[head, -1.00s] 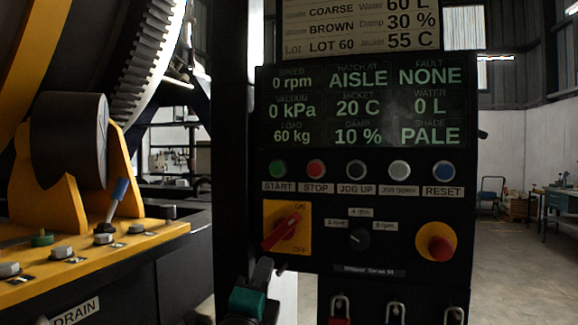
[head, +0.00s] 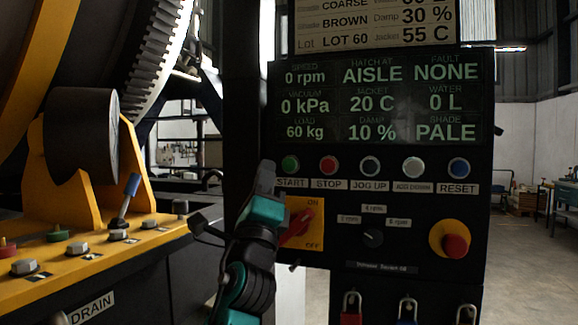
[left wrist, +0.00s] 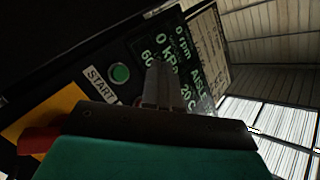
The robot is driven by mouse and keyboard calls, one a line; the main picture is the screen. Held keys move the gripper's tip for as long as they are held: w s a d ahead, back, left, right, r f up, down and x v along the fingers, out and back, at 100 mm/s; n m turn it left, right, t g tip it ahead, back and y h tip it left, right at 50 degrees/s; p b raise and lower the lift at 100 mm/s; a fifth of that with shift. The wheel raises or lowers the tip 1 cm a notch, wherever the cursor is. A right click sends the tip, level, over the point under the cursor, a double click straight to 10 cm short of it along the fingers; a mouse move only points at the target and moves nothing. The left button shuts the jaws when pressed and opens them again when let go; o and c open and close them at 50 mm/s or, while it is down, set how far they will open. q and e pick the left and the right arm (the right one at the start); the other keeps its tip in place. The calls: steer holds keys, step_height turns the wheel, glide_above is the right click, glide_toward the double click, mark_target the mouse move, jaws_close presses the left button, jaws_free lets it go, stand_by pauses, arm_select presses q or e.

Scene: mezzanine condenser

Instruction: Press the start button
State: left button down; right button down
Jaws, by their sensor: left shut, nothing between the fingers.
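The green start button (head: 290,164) is at the left end of the button row on the black control panel, above its START label (head: 291,183). It also shows in the left wrist view (left wrist: 120,73), just left of my fingers. My left gripper (head: 266,172) is shut and empty, pointing up just left of the start button in the head view. Its shut fingers also show in the left wrist view (left wrist: 160,82). I cannot tell whether they touch the panel. My right gripper is not in view.
The red stop button (head: 328,165) and further buttons run to the right. Below are a red rotary switch (head: 300,227) on a yellow plate, partly behind my left arm, and a red emergency button (head: 455,246). A yellow machine base with a blue-tipped lever (head: 131,186) stands at left.

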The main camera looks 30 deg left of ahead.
mark_target(290, 165)
arm_select(q)
steer(key=shift+w+a+b, duration=0.3)
steer(key=shift+w+b, duration=0.4)
steer(key=shift+w, duration=0.7)
steer(key=shift+w+a+b, duration=0.35)
steer(key=shift+w+b, duration=0.35)
steer(key=shift+w, duration=0.7)
steer(key=shift+w+a+b, duration=0.3)
steer(key=shift+w+b, duration=0.4)
steer(key=shift+w, duration=0.7)
steer(key=shift+w+a+b, duration=0.15)
steer(key=shift+w+b, duration=0.25)
